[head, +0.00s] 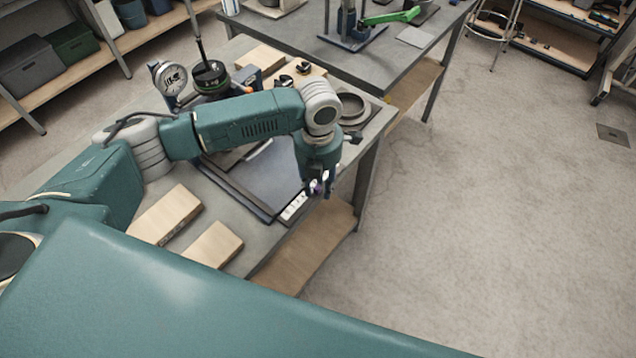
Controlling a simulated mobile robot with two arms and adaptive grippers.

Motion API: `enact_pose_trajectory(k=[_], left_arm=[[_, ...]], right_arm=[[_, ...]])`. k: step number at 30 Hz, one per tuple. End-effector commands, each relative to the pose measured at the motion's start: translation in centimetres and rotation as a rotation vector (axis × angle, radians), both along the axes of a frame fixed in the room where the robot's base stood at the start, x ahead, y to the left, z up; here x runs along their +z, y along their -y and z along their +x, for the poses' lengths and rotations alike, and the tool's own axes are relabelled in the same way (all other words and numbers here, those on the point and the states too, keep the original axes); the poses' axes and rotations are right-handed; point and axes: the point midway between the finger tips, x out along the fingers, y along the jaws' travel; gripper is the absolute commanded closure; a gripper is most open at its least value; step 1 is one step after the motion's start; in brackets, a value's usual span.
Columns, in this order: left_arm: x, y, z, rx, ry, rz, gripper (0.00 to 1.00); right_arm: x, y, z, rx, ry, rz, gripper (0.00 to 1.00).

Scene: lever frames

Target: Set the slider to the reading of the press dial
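A round white dial (170,77) with dark markings stands at the back left of the near workbench, beside a black round device with an upright rod (210,72). Its reading is too small to tell. A white strip with markings (293,207), which looks like the slider scale, lies along the front right edge of a dark flat panel (262,178). My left gripper (322,188) points down at the upper end of this strip. A small purple part shows at its fingertips. Whether the fingers hold it is hidden. My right gripper is out of view.
Wooden blocks (166,213) lie at the front left of the workbench. A ring-shaped dish (352,106) and a wooden board with black parts (298,76) are behind my arm. A second table (385,60) carries a device with a green lever (391,17).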

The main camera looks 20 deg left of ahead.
Motion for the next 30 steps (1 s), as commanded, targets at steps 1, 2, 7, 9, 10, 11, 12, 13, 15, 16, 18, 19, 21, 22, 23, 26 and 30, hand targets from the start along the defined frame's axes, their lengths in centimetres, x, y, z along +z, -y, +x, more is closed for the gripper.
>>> enact_pose_trajectory(k=[1, 2, 7, 9, 10, 11, 12, 13, 15, 16, 18, 19, 21, 22, 23, 26, 30], left_arm=[[0.0, -0.1, 0.0, 0.001, 0.0, 0.001, 0.7], [0.1, -0.1, 0.0, 0.001, 0.0, 0.001, 0.7], [2.0, 0.0, 0.2, 0.0, 0.004, 0.001, 0.7], [3.4, 0.0, 0.2, 0.001, 0.004, 0.0, 0.7], [4.1, 0.0, 0.2, 0.0, 0.005, -0.001, 0.7], [4.7, 0.0, 0.2, -0.001, 0.005, 0.0, 0.7], [5.6, 0.0, 0.2, -0.001, 0.005, 0.0, 0.7], [6.3, 0.0, 0.2, -0.001, 0.005, 0.0, 0.7], [7.8, 0.0, 0.1, -0.001, 0.004, 0.001, 0.7], [8.4, 0.1, 0.2, 0.0, 0.004, 0.001, 0.7], [9.6, 0.1, 0.1, 0.0, 0.004, 0.001, 0.7], [10.0, 0.1, 0.1, -0.001, 0.003, 0.0, 0.7], [10.9, 0.1, 0.1, -0.001, 0.001, 0.001, 0.7], [11.2, 0.1, 0.1, -0.001, 0.001, 0.001, 0.7], [11.4, 0.1, 0.1, -0.001, 0.001, 0.001, 0.7], [11.9, 0.1, 0.0, -0.001, 0.0, 0.001, 0.7], [12.1, 0.1, 0.0, -0.001, -0.001, 0.001, 0.7]], right_arm=[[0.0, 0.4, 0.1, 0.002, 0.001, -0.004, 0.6], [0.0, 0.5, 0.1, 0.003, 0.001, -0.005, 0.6], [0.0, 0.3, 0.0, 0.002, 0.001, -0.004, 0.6], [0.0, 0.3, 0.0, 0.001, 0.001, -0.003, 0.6], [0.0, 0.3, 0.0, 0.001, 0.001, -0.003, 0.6], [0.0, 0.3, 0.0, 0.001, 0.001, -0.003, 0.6], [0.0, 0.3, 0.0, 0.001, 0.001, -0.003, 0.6], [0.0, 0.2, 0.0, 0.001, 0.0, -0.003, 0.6], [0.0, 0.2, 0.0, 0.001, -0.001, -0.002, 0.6], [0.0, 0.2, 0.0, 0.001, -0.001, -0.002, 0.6], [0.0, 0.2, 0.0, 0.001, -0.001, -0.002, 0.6], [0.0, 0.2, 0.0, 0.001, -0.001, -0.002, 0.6], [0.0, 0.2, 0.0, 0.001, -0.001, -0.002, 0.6], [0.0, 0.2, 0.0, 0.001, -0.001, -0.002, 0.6], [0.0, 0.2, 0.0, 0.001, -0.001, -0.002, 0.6], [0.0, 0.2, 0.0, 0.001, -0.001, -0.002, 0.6], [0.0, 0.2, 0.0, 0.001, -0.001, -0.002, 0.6]])
